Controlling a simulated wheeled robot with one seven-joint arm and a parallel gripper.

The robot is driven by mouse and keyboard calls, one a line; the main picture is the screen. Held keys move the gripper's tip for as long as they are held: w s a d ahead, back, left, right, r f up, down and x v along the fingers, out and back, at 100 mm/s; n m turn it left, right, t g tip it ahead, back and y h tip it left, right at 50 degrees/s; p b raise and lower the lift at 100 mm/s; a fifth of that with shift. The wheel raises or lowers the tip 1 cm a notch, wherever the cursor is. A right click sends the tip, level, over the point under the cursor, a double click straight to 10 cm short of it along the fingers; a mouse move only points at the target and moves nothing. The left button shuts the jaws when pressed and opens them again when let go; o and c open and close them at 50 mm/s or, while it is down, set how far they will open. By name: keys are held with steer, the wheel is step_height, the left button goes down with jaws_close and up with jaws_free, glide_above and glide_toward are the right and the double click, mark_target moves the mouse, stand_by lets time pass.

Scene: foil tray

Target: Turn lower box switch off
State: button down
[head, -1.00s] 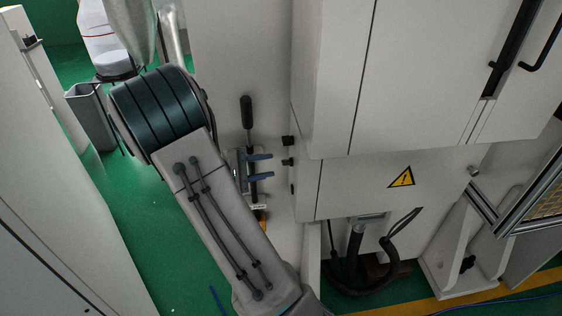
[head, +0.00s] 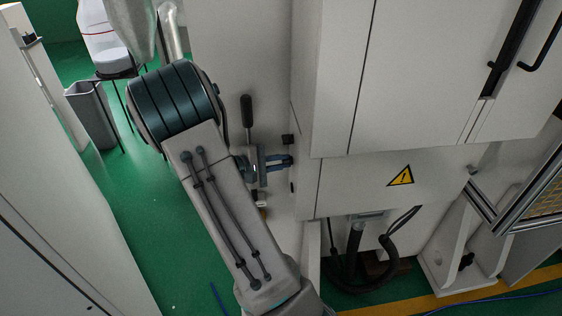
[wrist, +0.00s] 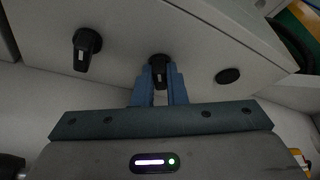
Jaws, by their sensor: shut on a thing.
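My gripper (head: 284,161) is at the narrow side face of the light grey box (head: 305,185), to the right of my arm. In the wrist view, its two blue fingers (wrist: 158,82) are shut on a black rotary switch (wrist: 158,61) with a pale mark. In the head view the fingers hide most of this switch. Another black switch (head: 288,140) sits just above the fingers and is free. It also shows in the wrist view (wrist: 87,46), left of the held one. A flat black round part (wrist: 228,76) is to the right there.
A black-handled lever (head: 247,112) stands on the wall panel just left of the switches. A cabinet with black handles (head: 492,72) is to the right, with black hoses (head: 355,262) below. A grey bin (head: 92,115) stands at left on the open green floor (head: 165,230).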

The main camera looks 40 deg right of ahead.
steer(key=shift+n+g+y+p, duration=0.4)
steer(key=shift+n+y+p, duration=0.1)
steer(key=shift+n+p, duration=0.65)
steer(key=c, duration=1.5)
jaws_free()
steer(key=shift+o, duration=0.2)
steer(key=shift+a, duration=0.1)
steer(key=b+v, duration=0.1)
steer(key=v, duration=1.2)
steer(key=shift+a+b, duration=0.35)
steer(key=shift+b, duration=0.05)
steer(key=shift+w+r, duration=0.1)
